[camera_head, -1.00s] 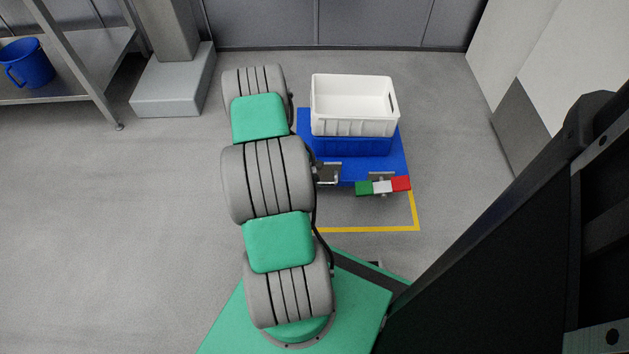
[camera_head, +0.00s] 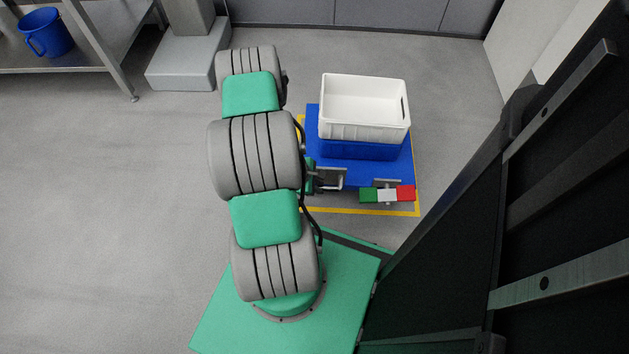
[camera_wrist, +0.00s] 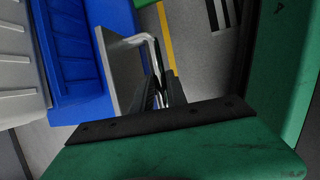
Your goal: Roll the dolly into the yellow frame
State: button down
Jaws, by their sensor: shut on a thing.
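The dolly (camera_head: 312,121) is a flat blue platform carrying a blue crate (camera_head: 360,150) with a white crate (camera_head: 350,133) on top. A green, white and red block (camera_head: 387,195) sits at its near edge. The yellow frame (camera_head: 360,211) is tape on the floor; its near line shows just in front of the dolly, with short bits at the left and right. The dolly hides its far side. My gripper (camera_wrist: 160,90) is shut on the dolly's metal bar handle (camera_wrist: 152,48); the handle also shows in the head view (camera_head: 330,181). My arm partly hides the gripper there.
A grey stepped block (camera_head: 187,62) stands at the back left beside a steel table (camera_head: 95,50) holding a blue jug (camera_head: 47,33). A dark panel (camera_head: 480,200) stands close on the right. The floor on the left is clear.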

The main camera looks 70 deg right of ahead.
jog(key=c, duration=1.3)
grip_release()
jog(key=shift+r, duration=0.1)
jog(key=p+v, duration=0.3)
jog(key=v, duration=0.4)
jog(key=shift+w+a+r, duration=0.15)
jog(key=shift+a+r, duration=0.05)
